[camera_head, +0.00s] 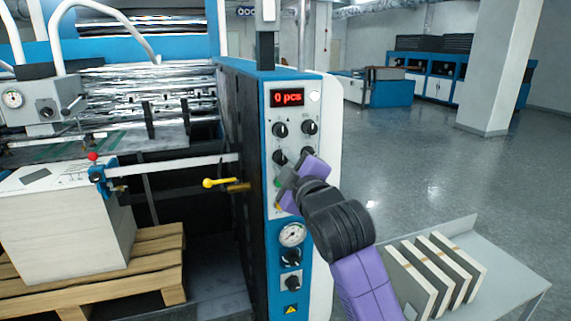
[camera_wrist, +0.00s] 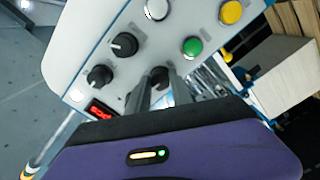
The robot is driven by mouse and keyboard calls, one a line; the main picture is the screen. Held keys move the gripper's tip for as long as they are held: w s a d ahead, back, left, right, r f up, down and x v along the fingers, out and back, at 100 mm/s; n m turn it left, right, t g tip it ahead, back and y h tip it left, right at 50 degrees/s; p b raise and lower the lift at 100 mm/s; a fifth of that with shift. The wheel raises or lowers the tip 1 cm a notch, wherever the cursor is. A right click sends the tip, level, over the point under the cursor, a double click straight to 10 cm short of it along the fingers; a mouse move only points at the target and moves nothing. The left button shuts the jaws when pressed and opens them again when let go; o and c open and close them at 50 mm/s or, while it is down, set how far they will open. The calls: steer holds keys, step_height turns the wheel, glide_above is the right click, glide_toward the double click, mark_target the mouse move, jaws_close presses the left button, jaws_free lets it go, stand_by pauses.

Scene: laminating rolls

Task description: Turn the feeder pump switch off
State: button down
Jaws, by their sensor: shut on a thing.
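A white control panel (camera_head: 272,215) on the blue machine post carries several black rotary knobs and push buttons. Its labels are too small to read, so I cannot confirm which knob is the feeder pump switch. My gripper (camera_head: 285,168) reaches the panel from the lower right. In the wrist view, its two grey fingers (camera_wrist: 162,84) are shut on a black knob (camera_wrist: 158,73), seemingly the lower-left knob (camera_head: 279,156). Two other black knobs (camera_wrist: 125,45) (camera_wrist: 100,76) stand free. A green button (camera_wrist: 192,46) is close to the fingers. The gripped knob's pointer is hidden.
A red display (camera_head: 287,97) reads "0 pcs". A yellow button (camera_wrist: 231,12) and a pale button (camera_wrist: 157,9) are nearby. Below are a gauge (camera_head: 292,234) and more knobs (camera_head: 291,257). A table (camera_head: 515,280) with boards stands right; a yellow-handled lever (camera_head: 220,183) is left.

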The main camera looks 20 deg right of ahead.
steer(key=shift+n, duration=0.3)
steer(key=c, duration=1.1)
jaws_free()
steer(key=shift+c, duration=0.2)
steer(key=shift+s, duration=0.1)
steer(key=s+b, duration=0.2)
steer(key=s, duration=0.5)
steer(key=shift+s, duration=0.35)
